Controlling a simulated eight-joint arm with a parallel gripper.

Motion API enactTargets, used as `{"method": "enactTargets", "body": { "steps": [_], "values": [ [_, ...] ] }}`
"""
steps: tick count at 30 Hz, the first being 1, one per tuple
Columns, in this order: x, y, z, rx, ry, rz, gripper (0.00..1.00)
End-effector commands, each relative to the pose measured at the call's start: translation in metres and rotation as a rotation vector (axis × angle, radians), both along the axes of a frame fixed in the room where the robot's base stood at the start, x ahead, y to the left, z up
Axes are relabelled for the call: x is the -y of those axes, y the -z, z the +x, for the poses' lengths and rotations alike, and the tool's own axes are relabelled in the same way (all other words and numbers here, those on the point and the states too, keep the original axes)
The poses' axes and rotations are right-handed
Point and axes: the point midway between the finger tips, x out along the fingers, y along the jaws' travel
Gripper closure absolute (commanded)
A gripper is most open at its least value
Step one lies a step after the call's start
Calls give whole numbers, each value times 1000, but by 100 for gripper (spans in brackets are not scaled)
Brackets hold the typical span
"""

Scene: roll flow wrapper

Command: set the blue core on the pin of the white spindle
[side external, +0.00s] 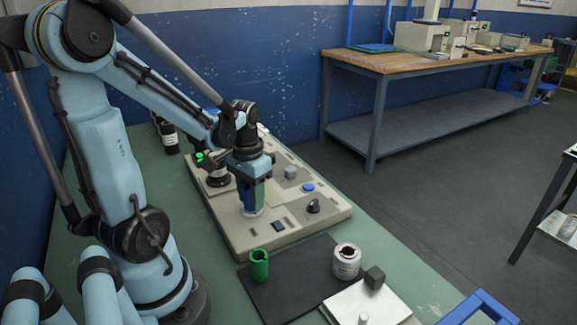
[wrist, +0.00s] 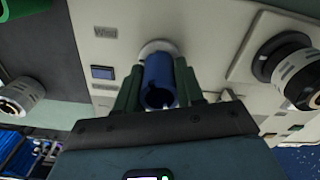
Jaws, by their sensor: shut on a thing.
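My gripper (side external: 252,203) is shut on the blue core (wrist: 158,80), with one green finger on each side of it; in the wrist view my gripper (wrist: 157,92) shows close. The core is a blue tube with an open end facing the wrist camera. The white spindle (side external: 251,212) shows as a pale round disc on the beige machine, directly below my fingers. In the wrist view its disc (wrist: 155,46) shows behind the far end of the core. The pin is hidden, so I cannot tell whether the core is around it or above it.
The beige machine (side external: 237,240) carries a blue button (side external: 308,187), a black knob (side external: 313,206) and a dark-and-white roll (side external: 218,178). A green core (side external: 259,265) and a whitish roll (side external: 346,262) stand on the black mat (side external: 285,290). A dark cube (side external: 374,278) sits beside the roll.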

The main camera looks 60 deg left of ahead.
Motion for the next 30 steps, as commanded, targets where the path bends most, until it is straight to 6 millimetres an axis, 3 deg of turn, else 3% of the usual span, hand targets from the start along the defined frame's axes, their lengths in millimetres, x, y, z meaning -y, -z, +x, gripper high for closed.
{"method": "enactTargets", "body": {
  "steps": [10, 11, 16, 23, 27, 30],
  "values": [
    [0, 2, 0, 0, 0, 0, 91],
    [0, 2, 0, 0, 0, 0, 61],
    [0, 2, 0, 0, 0, 0, 35],
    [0, 2, 0, 0, 0, 0, 31],
    [0, 2, 0, 0, 0, 0, 10],
    [0, 2, 0, 0, 0, 0, 7]
  ]
}}
